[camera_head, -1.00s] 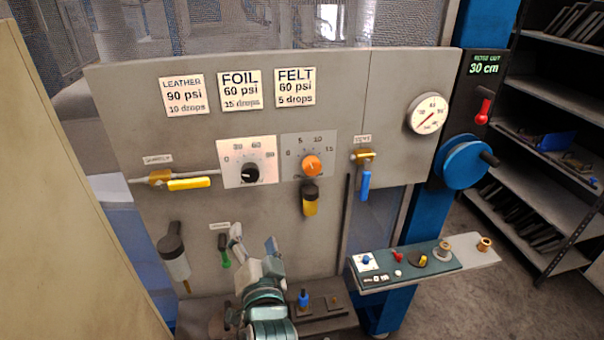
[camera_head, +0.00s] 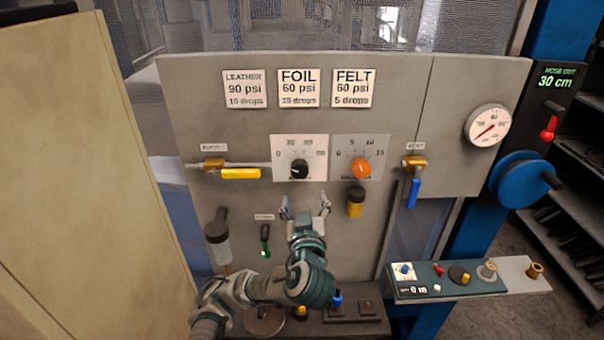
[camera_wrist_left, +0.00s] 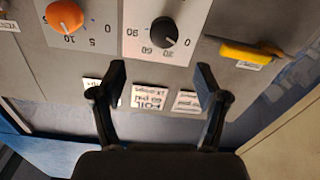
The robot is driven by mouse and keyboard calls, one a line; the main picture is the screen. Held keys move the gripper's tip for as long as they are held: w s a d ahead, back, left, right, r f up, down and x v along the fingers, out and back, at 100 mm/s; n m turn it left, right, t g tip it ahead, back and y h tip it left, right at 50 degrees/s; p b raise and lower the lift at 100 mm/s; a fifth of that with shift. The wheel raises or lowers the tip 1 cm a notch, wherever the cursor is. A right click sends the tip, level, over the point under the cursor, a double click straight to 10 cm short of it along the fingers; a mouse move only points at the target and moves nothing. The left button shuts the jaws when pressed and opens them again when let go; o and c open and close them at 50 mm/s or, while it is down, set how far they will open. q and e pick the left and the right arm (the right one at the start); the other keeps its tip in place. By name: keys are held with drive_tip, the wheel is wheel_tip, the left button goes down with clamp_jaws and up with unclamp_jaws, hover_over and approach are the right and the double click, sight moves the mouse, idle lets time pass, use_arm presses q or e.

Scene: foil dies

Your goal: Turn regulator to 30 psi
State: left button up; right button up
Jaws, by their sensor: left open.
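The regulator is a black knob (camera_head: 299,169) on a white dial plate (camera_head: 314,147) with a pressure scale, on the grey panel. In the left wrist view the black knob (camera_wrist_left: 164,31) appears upside down, ahead of and between the fingers. My left gripper (camera_head: 305,201) is open and empty, just below the dial plate in the head view. It also shows in the left wrist view (camera_wrist_left: 160,82), its two dark fingers spread apart. A round gauge (camera_head: 488,125) sits at the panel's right; its fine reading is too small to tell. My right gripper is not in view.
A yellow supply handle (camera_head: 240,173) lies to the left. A blue vent handle (camera_head: 413,192) hangs to the right. A tan cabinet (camera_head: 90,170) stands at the left.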

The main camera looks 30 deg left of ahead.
sight(300, 173)
use_arm(q)
drive_tip(key=x, duration=0.4)
drive_tip(key=p+x, duration=0.1)
drive_tip(key=x, duration=0.3)
drive_tip(key=a+p+x, duration=0.1)
drive_tip(key=x, duration=0.3)
drive_tip(key=shift+s+f, duration=0.1)
drive_tip(key=shift+s, duration=0.15)
drive_tip(key=shift+w, duration=0.3)
drive_tip(key=shift+d, duration=0.3)
drive_tip(key=shift+c, duration=1)
drive_tip(key=shift+a, duration=0.1)
drive_tip(key=c, duration=1)
